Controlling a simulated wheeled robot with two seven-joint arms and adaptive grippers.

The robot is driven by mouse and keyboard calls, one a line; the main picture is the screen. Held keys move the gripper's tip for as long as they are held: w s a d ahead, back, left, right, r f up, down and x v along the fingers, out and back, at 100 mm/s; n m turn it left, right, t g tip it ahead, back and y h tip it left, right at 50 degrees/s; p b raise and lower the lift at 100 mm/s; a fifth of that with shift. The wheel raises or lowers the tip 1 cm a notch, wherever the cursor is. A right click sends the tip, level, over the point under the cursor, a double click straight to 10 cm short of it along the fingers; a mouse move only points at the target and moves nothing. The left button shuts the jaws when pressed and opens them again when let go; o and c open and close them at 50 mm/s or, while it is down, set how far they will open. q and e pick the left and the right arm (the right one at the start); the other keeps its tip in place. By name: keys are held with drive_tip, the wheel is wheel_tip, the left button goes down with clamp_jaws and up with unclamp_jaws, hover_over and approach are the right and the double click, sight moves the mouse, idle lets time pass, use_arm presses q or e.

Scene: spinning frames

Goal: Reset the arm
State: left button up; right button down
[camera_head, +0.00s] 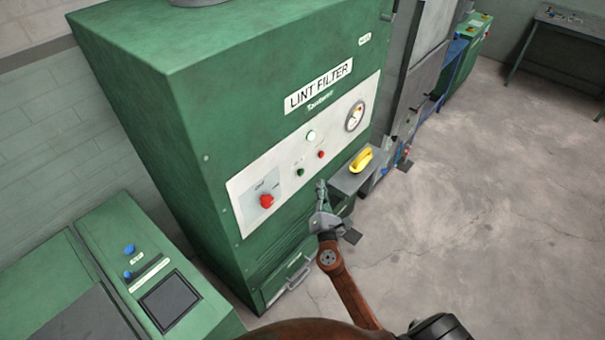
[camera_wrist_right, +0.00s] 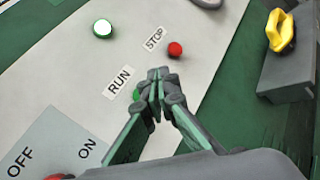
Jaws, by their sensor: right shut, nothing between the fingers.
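My right gripper (camera_head: 321,190) is in front of the lint filter's control panel (camera_head: 330,140), on the green cabinet (camera_head: 215,120). In the right wrist view the gripper (camera_wrist_right: 158,78) is shut and empty. Its fingertips cover part of the green RUN button (camera_wrist_right: 136,94); whether they touch it I cannot tell. The red STOP button (camera_wrist_right: 175,50) is just right of the tips. A lit pale green lamp (camera_wrist_right: 103,28) is at the upper left. The red rotary switch (camera_head: 266,201) is at the panel's lower left. My left gripper is not in view.
A yellow handle-like object (camera_head: 361,160) sits on a grey ledge (camera_head: 345,181) right of the panel, close to my right gripper. A green console (camera_head: 120,270) stands at the lower left. The concrete floor (camera_head: 500,200) on the right is clear. A dark table (camera_head: 565,50) stands far right.

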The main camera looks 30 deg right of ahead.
idle(0.4)
drive_tip(key=s+d+f+m+g+y, duration=0.1)
drive_tip(key=s+f+m+g, duration=0.1)
drive_tip(key=f, duration=0.9)
drive_tip(key=s+f+m+g+y, duration=0.1)
drive_tip(key=f+m+g, duration=0.15)
drive_tip(key=f, duration=0.85)
drive_tip(key=s+f+m+g+y, duration=0.1)
drive_tip(key=s+f+m+g, duration=0.1)
drive_tip(key=s+f, duration=0.35)
drive_tip(key=s+f+m+g+y, duration=0.1)
drive_tip(key=s+f+m, duration=0.15)
drive_tip(key=f, duration=0.65)
drive_tip(key=s+f+m+g, duration=0.1)
drive_tip(key=s+f+g, duration=0.1)
drive_tip(key=s+f, duration=0.35)
drive_tip(key=s+a+f+m+g+y, duration=0.1)
drive_tip(key=s+f+m, duration=0.3)
drive_tip(key=s+f, duration=0.4)
drive_tip(key=s+a+f+m+g+y, duration=0.1)
drive_tip(key=s+f+m+g, duration=0.3)
drive_tip(key=s, duration=1.4)
drive_tip(key=s+a+f+m+g+y, duration=0.1)
drive_tip(key=s+a+f+m+g, duration=0.1)
drive_tip(key=s+f, duration=1)
drive_tip(key=shift+s+a+f+m, duration=0.25)
drive_tip(key=shift+s+a+m, duration=0.35)
drive_tip(key=shift+m, duration=0.6)
drive_tip(key=shift+s+d+g, duration=0.1)
drive_tip(key=shift+g, duration=0.15)
